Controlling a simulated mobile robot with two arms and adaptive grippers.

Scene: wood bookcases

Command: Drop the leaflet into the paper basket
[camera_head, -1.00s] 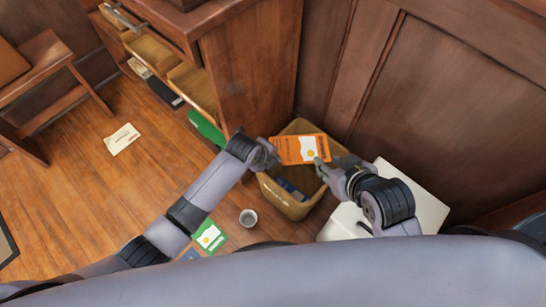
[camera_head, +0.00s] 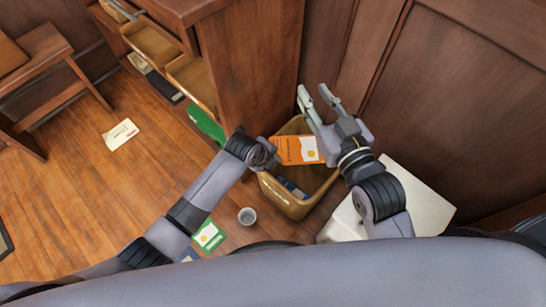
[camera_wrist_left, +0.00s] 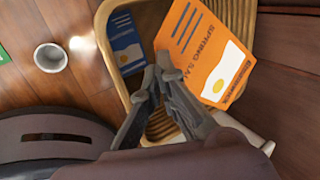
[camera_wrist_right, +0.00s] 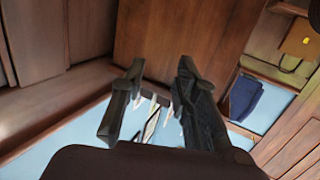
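The orange leaflet (camera_head: 296,150) is over the mouth of the tan paper basket (camera_head: 290,205). My left gripper (camera_head: 271,156) is at its left edge. In the left wrist view the fingers (camera_wrist_left: 162,74) are nearly together at the edge of the leaflet (camera_wrist_left: 208,55) and appear shut on it; the exact contact is hard to see. The basket (camera_wrist_left: 104,40) lies below them. My right gripper (camera_head: 314,93) is open and empty, above and right of the leaflet. Its fingers (camera_wrist_right: 160,82) are apart in the right wrist view.
A blue booklet (camera_wrist_left: 126,42) is inside the basket. A white box (camera_head: 420,195) stands right of it, and wood panelling (camera_head: 450,110) behind. A cup (camera_head: 247,216), a green leaflet (camera_head: 208,236) and a white leaflet (camera_head: 121,134) lie on the floor. Open drawers (camera_head: 190,80) jut out at upper left.

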